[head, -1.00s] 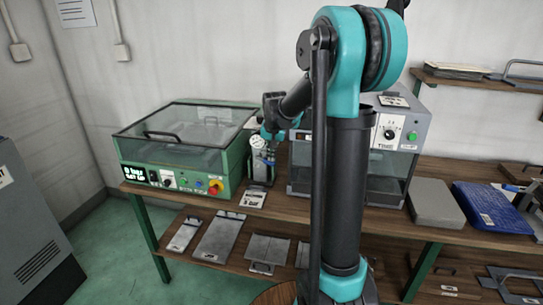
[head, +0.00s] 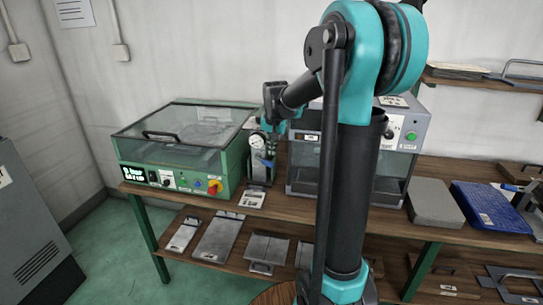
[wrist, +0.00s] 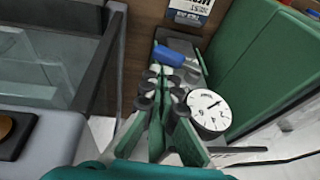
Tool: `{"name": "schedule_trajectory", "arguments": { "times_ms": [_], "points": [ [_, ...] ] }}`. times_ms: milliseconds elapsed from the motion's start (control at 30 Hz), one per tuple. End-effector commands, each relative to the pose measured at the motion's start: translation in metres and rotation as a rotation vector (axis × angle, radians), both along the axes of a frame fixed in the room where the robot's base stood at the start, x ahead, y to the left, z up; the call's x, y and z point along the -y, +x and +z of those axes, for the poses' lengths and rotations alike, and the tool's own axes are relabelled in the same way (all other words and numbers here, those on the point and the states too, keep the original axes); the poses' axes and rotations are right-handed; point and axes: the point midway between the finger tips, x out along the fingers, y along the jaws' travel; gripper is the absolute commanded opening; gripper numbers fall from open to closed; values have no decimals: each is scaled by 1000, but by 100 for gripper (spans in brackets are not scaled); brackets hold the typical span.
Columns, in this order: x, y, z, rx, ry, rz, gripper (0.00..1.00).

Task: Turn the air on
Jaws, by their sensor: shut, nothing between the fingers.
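The air unit is a small upright assembly with a round white pressure gauge (head: 257,142), standing on the bench just right of the green machine. Its blue lever (head: 266,163) shows below the gauge. In the wrist view the blue lever (wrist: 169,56) lies just beyond my fingertips, and the gauge (wrist: 208,110) is right beside them. My gripper (wrist: 164,82) is shut and empty; I cannot tell whether it touches the lever. In the head view my wrist comes down over the unit, and the fingers are small and hard to make out.
The green machine (head: 150,158) with a glass lid stands close on the left of the unit. A grey glass-fronted cabinet (head: 300,176) stands close on the right. A printed card (head: 251,197) lies at the bench's front edge. The gap between the machines is narrow.

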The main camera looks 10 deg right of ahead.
Motion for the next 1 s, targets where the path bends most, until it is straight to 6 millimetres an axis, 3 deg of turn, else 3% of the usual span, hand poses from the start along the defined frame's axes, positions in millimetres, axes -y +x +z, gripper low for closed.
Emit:
{"name": "schedule_trajectory", "arguments": {
  "times_ms": [200,400,1000],
  "points": [
    [-1,-14,42,0,0,0,0],
    [-1,-21,64,0,0,0,0],
    [-1,-19,67,22,7,-2,0]
  ]
}}
